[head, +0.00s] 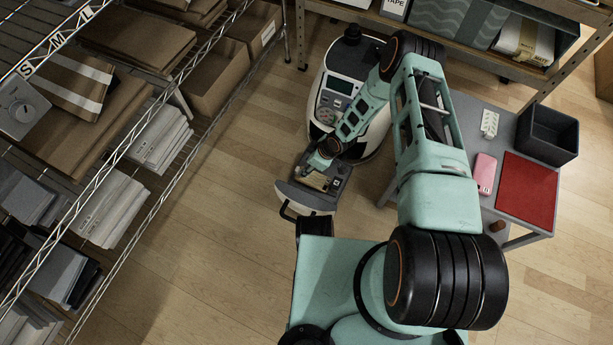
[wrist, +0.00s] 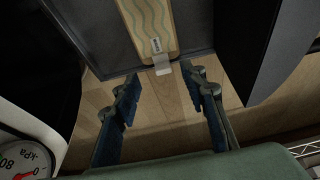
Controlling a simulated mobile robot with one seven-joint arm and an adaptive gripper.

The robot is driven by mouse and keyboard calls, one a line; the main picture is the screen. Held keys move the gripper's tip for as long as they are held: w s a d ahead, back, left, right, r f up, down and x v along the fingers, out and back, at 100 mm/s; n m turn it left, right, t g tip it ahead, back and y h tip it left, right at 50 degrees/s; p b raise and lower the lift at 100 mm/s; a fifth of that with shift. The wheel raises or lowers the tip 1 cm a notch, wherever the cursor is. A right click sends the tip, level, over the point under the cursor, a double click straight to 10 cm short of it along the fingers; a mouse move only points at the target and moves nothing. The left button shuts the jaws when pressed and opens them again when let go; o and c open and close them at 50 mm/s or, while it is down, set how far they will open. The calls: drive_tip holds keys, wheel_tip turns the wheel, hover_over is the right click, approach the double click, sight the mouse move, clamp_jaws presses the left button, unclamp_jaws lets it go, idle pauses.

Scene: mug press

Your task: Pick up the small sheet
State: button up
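A small tan sheet with wavy stripes (wrist: 150,25) lies on a dark grey surface at the top of the wrist view. It has a small label and a pale tab (wrist: 161,66) at its near edge, and its far end is cut off. In the head view it seems to be the yellowish piece (head: 318,182) on the front part of the white and black press (head: 347,110). My gripper (wrist: 163,82) is open and empty, its fingertips either side of the tab's line and apart from the sheet. In the head view my gripper (head: 320,162) is small and partly hidden by the arm.
A grey side table stands at right with a red mat (head: 528,190), a pink object (head: 484,172) and a dark open bin (head: 548,135). A wire shelf with boxes and envelopes (head: 165,135) is at left. A pressure gauge (wrist: 25,160) is close in the wrist view.

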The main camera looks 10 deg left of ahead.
sight(298, 169)
drive_tip(key=b+x, duration=0.1)
drive_tip(key=x, duration=0.2)
drive_tip(key=b+x, duration=0.1)
drive_tip(key=x, duration=0.2)
drive_tip(key=shift+a+r+b, duration=0.15)
drive_tip(key=shift+a+b, duration=0.25)
drive_tip(key=shift+a, duration=0.05)
drive_tip(key=shift+c, duration=0.6)
drive_tip(key=c, duration=0.7)
